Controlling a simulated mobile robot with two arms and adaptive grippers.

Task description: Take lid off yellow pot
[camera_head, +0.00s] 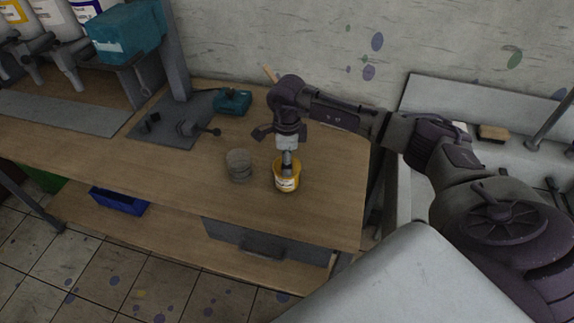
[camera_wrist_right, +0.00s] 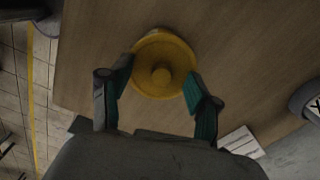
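The yellow pot (camera_head: 287,184) stands upright on the wooden bench near its front edge, with a pale label on its side. Its yellow lid (camera_wrist_right: 168,48) shows from above in the right wrist view, round with a small knob (camera_wrist_right: 161,76) in the middle. My right gripper (camera_head: 287,163) points down right over the pot. In the wrist view its two green-padded fingers (camera_wrist_right: 158,82) are apart, on either side of the lid's near part, with nothing clasped between them. In the head view the gripper hides part of the pot's top. My left gripper is not in view.
A grey round container (camera_head: 238,166) stands left of the pot. A teal device (camera_head: 233,102) and a dark metal plate (camera_head: 170,128) lie farther back. A grey drawer (camera_head: 262,243) is under the bench front. The bench in front of the pot is clear.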

